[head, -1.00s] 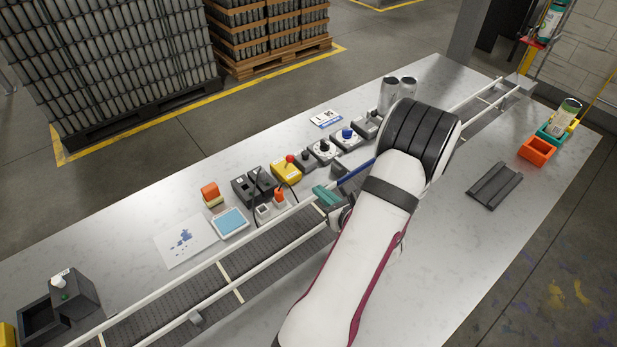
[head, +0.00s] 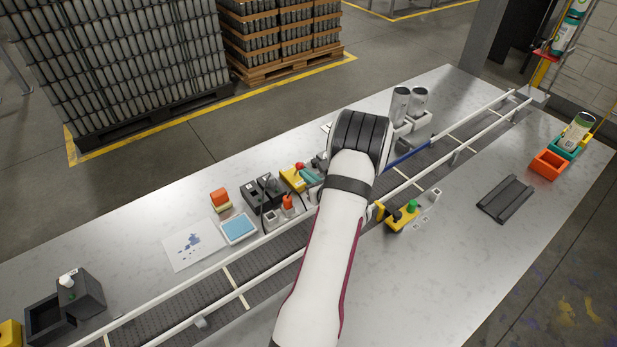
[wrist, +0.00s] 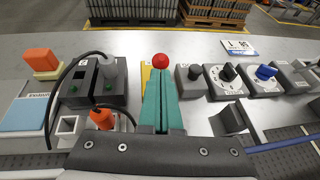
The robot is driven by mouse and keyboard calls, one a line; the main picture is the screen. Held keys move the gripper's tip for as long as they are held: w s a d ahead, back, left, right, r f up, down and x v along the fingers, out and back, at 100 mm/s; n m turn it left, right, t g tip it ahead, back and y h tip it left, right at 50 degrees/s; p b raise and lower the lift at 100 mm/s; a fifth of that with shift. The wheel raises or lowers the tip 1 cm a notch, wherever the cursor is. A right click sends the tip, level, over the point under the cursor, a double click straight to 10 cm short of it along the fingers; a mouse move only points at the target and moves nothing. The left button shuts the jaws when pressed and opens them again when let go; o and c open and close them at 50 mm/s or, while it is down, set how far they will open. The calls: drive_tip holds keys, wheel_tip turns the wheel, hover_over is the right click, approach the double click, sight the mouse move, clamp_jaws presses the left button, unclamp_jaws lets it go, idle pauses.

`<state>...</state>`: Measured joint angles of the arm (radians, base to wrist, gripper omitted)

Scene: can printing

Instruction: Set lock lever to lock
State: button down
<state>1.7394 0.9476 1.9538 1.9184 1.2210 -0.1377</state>
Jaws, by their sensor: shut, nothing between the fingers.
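A lever with a red ball (wrist: 161,61) stands on a yellow box (wrist: 146,73) at the back row of controls; the red ball (head: 299,166) and the yellow box (head: 291,179) also show in the head view. No label shows which control is the lock lever. My gripper (wrist: 162,72) has teal fingers, shut and empty. Its tips appear just below the red ball in the wrist view; whether they touch the lever I cannot tell. In the head view my gripper (head: 304,173) is beside the yellow box, and my wrist hides the controls to its right.
A grey box with a dark knob (wrist: 194,73), a black-knob dial (wrist: 227,73) and a blue-knob dial (wrist: 266,73) stand to the right. A dark two-part box (wrist: 93,84) with a cable is at left. The conveyor (head: 270,250) runs in front.

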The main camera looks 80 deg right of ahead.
sight(298, 165)
drive_tip(key=shift+w+d+r+g+y, duration=0.2)
drive_tip(key=shift+r+g+y, duration=0.1)
drive_tip(key=shift+g+y, duration=0.3)
drive_tip(key=shift+w+d+r+g+y, duration=0.6)
drive_tip(key=shift+d+r+g+y, duration=0.1)
drive_tip(key=shift+g+y, duration=0.35)
drive_tip(key=shift+w+d+r, duration=0.4)
drive_tip(key=shift+w+d, duration=0.25)
drive_tip(key=shift+w, duration=0.05)
drive_tip(key=shift+w+d+r, duration=0.2)
drive_tip(key=shift+w+d, duration=0.55)
drive_tip(key=shift+w, duration=0.05)
drive_tip(key=shift+r, duration=0.15)
